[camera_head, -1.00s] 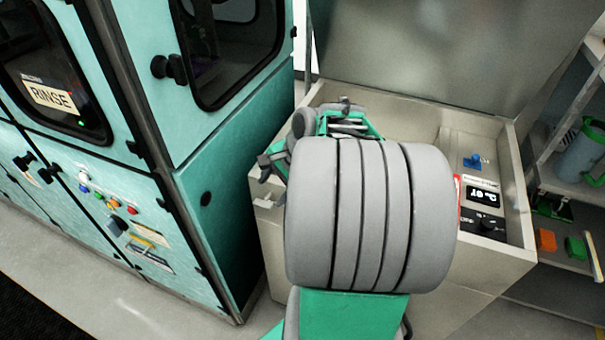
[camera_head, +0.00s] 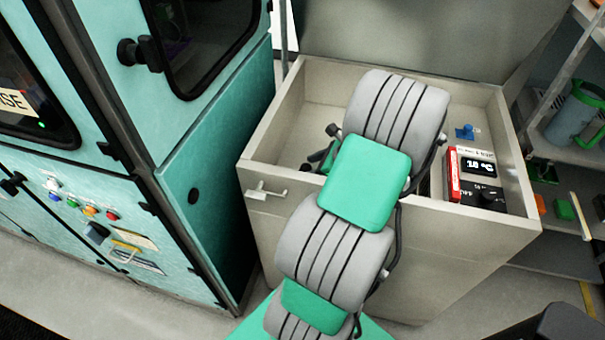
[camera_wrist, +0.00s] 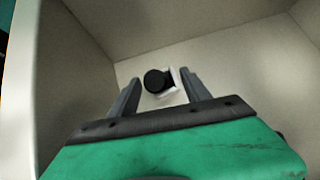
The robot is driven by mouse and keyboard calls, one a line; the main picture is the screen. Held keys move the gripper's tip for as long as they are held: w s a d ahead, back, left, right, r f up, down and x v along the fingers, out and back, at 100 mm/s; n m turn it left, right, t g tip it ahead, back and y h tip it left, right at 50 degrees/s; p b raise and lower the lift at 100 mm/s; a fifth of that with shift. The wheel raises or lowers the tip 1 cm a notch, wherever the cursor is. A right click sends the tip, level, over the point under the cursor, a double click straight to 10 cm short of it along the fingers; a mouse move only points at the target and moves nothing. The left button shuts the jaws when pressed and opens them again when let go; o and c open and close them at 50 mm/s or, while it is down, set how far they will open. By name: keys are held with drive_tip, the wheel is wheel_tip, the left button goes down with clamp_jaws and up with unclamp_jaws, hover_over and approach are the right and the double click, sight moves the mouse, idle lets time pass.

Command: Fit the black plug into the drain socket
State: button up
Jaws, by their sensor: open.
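The black plug (camera_wrist: 157,80) shows in the wrist view as a dark round piece low in the basin. It is at or on a small white square piece (camera_wrist: 172,91); I cannot tell whether that is a holder or the drain socket. My gripper (camera_wrist: 158,84) is open, with one finger on each side of the plug in the picture; contact with it cannot be seen. In the head view my gripper (camera_head: 322,158) is inside the basin, mostly hidden behind my arm. I cannot make out the drain socket for certain in either view.
The pale basin (camera_head: 250,150) has raised walls around my gripper. A white lever (camera_head: 265,191) is on its front. A teal cabinet (camera_head: 225,160) stands close at left.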

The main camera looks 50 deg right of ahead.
drive_tip(key=x, duration=0.5)
drive_tip(key=shift+w, duration=0.1)
drive_tip(key=shift+c, duration=0.4)
clamp_jaws()
